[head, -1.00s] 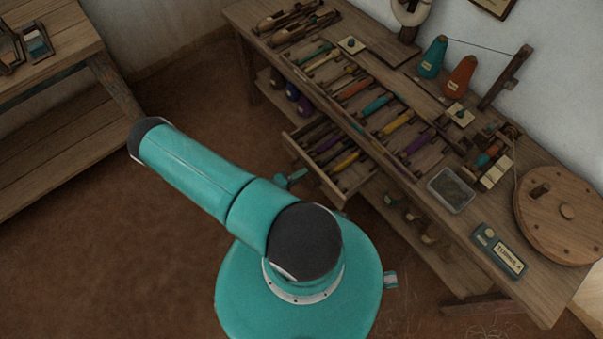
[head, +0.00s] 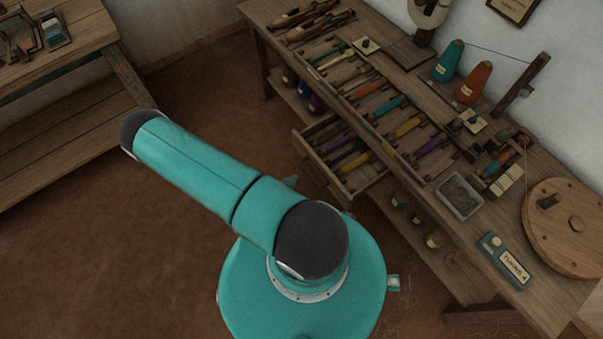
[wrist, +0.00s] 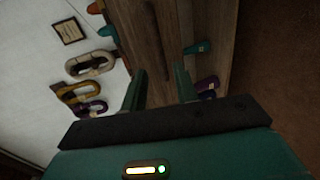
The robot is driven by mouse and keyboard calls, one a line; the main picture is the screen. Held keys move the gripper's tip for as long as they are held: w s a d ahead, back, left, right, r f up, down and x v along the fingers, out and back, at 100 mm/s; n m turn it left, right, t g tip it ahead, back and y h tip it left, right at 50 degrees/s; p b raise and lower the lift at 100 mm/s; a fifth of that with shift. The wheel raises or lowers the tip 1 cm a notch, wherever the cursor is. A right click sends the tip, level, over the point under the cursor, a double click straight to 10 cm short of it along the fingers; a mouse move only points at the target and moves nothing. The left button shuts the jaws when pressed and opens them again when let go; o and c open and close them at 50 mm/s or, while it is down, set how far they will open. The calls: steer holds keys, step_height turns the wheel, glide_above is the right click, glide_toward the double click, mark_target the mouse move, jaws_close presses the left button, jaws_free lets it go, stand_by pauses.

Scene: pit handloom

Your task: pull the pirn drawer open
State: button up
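The pirn drawer (head: 298,141) is under the front edge of the workbench (head: 545,300) in the head view. It stands pulled out, with several coloured pirns (head: 348,160) in its compartments. My teal arm covers the floor in front of it, and its handle cannot be made out. Only a small teal piece that looks like my gripper shows behind the arm, close to the drawer front. In the wrist view my gripper (wrist: 160,80) has its two fingers apart, with nothing seen held between them. Brown wood shows beyond the fingers. Contact with the drawer cannot be told.
The bench top holds rows of pirns, a teal cone (head: 447,61), an orange cone (head: 473,82), a metal tray (head: 459,197) and a round wooden wheel (head: 572,228). Another wooden bench (head: 60,150) stands at left. Brown floor (head: 110,250) between them is clear.

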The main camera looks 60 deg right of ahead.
steer(key=v, duration=0.5)
steer(key=shift+w+a+r, duration=0.1)
steer(key=shift+w+a, duration=0.05)
steer(key=shift+a, duration=0.15)
